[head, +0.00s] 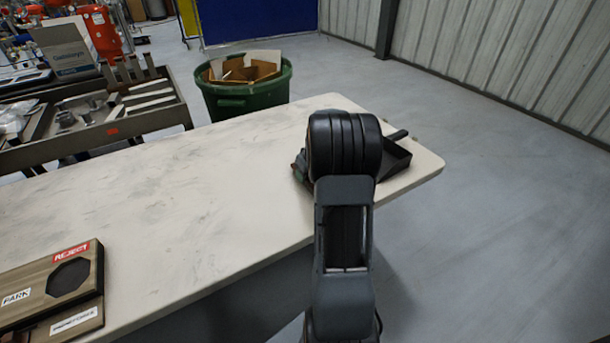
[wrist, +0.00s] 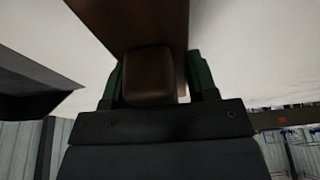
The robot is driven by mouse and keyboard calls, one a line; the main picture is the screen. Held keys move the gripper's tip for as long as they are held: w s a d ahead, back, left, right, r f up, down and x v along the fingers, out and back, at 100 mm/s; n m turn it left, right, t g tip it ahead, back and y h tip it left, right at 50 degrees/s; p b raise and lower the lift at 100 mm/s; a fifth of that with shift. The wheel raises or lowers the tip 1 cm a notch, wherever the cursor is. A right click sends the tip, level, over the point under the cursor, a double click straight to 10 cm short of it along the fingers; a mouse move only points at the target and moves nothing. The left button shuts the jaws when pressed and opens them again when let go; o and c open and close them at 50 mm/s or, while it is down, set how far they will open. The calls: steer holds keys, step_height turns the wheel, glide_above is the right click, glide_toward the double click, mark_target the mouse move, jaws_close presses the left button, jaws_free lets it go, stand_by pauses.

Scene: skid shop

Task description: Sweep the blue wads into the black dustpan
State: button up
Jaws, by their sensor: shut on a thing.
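The black dustpan (head: 397,162) lies near the right end of the pale table, partly hidden behind my arm in the head view. Its dark edge also shows at the left of the wrist view (wrist: 28,85). My gripper (wrist: 157,78) has its green fingers on either side of a brown wooden tool (wrist: 150,35), which looks like a brush, and is shut on it. In the head view my arm hides most of the gripper and tool, close to the left of the dustpan. No blue wads show in either view; any near the gripper are hidden.
The pale table (head: 190,200) is bare across its middle. A wooden board with a REJECT label (head: 55,285) sits at its front left. A green bin (head: 245,97) with cardboard stands behind, and a dark cart (head: 100,125) with parts stands at the left.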

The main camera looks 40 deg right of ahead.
steer(key=shift+s+d+p, duration=0.15)
steer(key=shift+d, duration=2)
steer(key=shift+s+d+p, duration=0.2)
steer(key=shift+d, duration=1.95)
steer(key=shift+s+d+p, duration=0.15)
steer(key=shift+d, duration=2)
steer(key=shift+s+d+r+p, duration=0.15)
steer(key=shift+d+p, duration=0.5)
steer(key=shift+d, duration=0.85)
steer(key=shift+s+d+r+p, duration=0.1)
steer(key=shift+d+p, duration=0.55)
steer(key=shift+d, duration=0.9)
steer(key=shift+s+d+r+p, duration=0.15)
steer(key=shift+d+p, duration=0.5)
steer(key=shift+d, duration=0.85)
step_height(320, 180, up, 9)
steer(key=p, duration=0.5)
steer(key=shift+p, duration=0.35)
